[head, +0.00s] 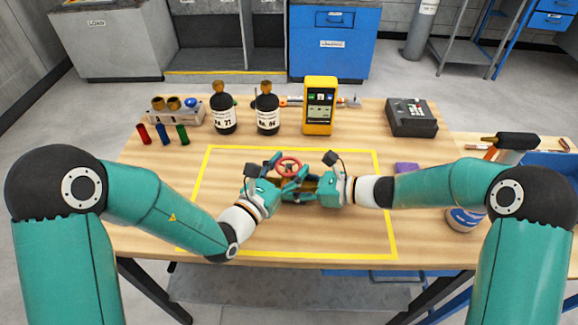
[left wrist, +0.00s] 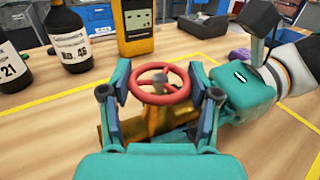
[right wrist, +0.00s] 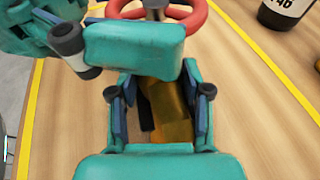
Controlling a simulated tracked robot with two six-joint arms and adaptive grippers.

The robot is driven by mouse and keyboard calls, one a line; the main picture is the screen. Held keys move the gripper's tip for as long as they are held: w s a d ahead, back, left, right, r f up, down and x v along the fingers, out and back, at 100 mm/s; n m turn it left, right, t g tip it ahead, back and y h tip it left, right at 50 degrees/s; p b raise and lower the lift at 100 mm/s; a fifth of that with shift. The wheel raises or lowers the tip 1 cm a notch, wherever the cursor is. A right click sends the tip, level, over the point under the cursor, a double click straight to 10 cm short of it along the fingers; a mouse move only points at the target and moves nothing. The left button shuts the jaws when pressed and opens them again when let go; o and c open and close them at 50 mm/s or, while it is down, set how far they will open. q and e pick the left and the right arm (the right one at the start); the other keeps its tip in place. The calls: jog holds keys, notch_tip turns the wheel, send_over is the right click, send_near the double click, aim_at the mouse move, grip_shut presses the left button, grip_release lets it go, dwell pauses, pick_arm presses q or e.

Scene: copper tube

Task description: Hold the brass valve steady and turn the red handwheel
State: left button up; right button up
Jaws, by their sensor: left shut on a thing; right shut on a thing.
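The red handwheel (head: 288,167) sits on top of the brass valve (head: 309,185) inside the yellow outline on the table. In the left wrist view the red handwheel (left wrist: 160,99) lies between the fingers of my left gripper (left wrist: 162,98), which is shut on it from both sides. Brass parts of the valve (left wrist: 150,122) show below the wheel. In the right wrist view my right gripper (right wrist: 158,108) is shut on the brass valve body (right wrist: 172,122), with a finger at each side. My left gripper hides part of the valve and wheel there.
Two dark bottles (head: 223,113), a yellow meter (head: 319,105) and a dark grey box (head: 411,117) stand behind the yellow outline (head: 220,148). A rack with small coloured pieces (head: 175,112) is at back left. A purple block (head: 406,168) lies near my right arm.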

aim_at(288, 165)
pick_arm(q)
jog(key=shift+r, duration=0.15)
jog(key=o, duration=1.2)
notch_tip(288, 165, up, 10)
jog(key=shift+f, duration=0.1)
